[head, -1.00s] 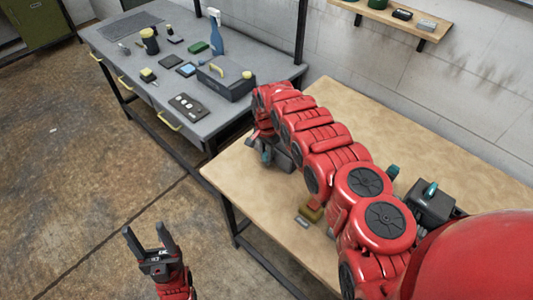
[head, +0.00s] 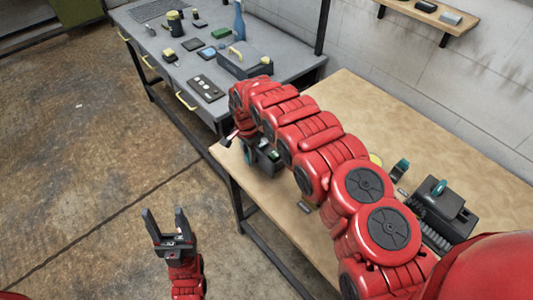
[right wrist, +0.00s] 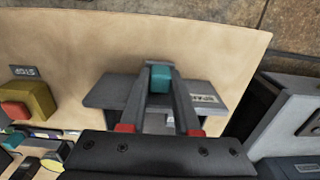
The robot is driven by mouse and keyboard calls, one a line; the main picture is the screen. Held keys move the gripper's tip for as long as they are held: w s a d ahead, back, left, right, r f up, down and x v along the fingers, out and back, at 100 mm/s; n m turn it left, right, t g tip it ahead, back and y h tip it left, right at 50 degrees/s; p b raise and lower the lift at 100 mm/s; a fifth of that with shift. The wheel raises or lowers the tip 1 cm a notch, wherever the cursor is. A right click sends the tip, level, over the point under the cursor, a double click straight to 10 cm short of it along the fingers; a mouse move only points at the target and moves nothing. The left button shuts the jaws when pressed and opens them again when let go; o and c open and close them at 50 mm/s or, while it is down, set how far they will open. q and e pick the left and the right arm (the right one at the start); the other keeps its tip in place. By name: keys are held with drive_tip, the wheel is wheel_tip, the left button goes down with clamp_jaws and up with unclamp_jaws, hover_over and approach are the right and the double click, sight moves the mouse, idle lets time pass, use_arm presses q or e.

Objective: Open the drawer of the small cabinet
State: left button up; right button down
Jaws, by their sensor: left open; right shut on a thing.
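The small cabinet is a dark grey box with a label, seen on the wooden table in the right wrist view (right wrist: 112,92). It also shows in the head view (head: 268,160), near the table's left edge and partly behind my right arm. A teal handle (right wrist: 160,80) sits between the fingertips of my right gripper (right wrist: 160,70), which is shut on it. A lighter surface shows below the handle between the fingers. I cannot tell how far the drawer is out. My left gripper (head: 165,226) is open and empty above the floor, left of the table.
The wooden table (head: 360,98) also bears a dark box with a teal handle (head: 440,208). A yellow box with a red button (right wrist: 28,104) is left in the wrist view. A grey workbench (head: 168,66) with several objects stands behind. The floor at left is clear.

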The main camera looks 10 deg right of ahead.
drive_tip(key=shift+w+d, duration=0.15)
drive_tip(key=shift+d, duration=0.05)
drive_tip(key=c, duration=0.6)
unclamp_jaws()
drive_tip(key=shift+c, duration=0.2)
drive_tip(key=shift+r, duration=0.1)
wheel_tip(320, 180, up, 6)
drive_tip(key=shift+f+b, duration=0.15)
drive_tip(key=shift+b, duration=1)
wheel_tip(320, 180, up, 12)
drive_tip(key=p, duration=0.5)
drive_tip(key=shift+f, duration=0.25)
